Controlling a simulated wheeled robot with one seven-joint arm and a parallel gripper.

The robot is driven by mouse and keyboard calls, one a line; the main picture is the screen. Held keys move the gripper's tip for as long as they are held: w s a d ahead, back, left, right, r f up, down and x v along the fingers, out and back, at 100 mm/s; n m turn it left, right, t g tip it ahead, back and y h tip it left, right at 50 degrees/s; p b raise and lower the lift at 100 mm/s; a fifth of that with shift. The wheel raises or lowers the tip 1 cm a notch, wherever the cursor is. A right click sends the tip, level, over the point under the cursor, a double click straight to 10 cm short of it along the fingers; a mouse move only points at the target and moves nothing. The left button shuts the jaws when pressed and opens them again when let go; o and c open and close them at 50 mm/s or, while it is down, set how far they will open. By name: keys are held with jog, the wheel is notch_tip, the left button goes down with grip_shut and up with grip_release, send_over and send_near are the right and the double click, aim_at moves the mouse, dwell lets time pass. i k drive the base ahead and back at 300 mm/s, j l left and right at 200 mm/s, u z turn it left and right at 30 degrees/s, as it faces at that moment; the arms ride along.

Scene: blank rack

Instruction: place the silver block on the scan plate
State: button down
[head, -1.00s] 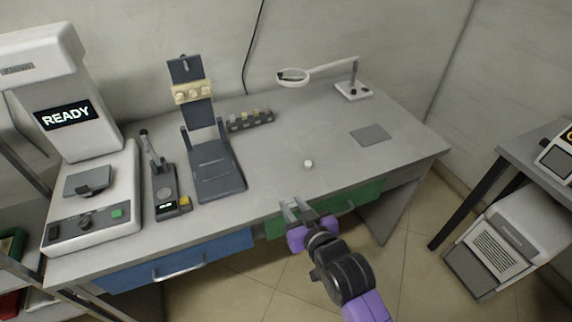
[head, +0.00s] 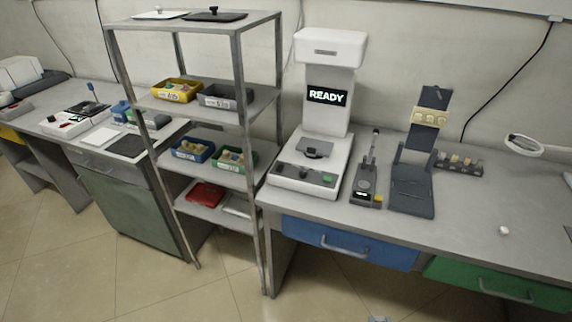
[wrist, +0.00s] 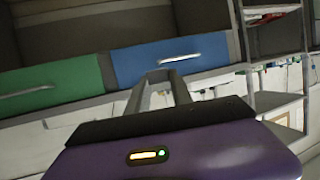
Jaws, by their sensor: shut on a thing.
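My gripper (wrist: 162,80) points ahead in the wrist view, its two grey fingers close together at the tips. It is shut on a small grey piece at the fingertips, which I take to be the silver block (wrist: 158,74); its shape is hard to make out. In the head view only a bit of my gripper (head: 378,319) shows at the bottom edge, in front of the bench. The white machine (head: 322,120) with a READY screen stands on the bench; the grey plate (head: 314,149) on its base looks like the scan plate. Nothing silver lies on it.
A shelf rack (head: 240,110) with small bins stands left of the bench. A device with a lever (head: 366,180), a dark stand (head: 413,190), a small rack of blocks (head: 460,163) and a white knob (head: 504,230) are on the bench. Drawers (head: 345,243) face the floor.

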aim_at(316, 144)
jog(key=i+j+u, duration=0.2)
jog(key=u, duration=0.15)
jog(key=i+u, duration=0.4)
jog(key=i+j+u, duration=0.1)
jog(key=u, duration=0.25)
jog(key=i, duration=0.1)
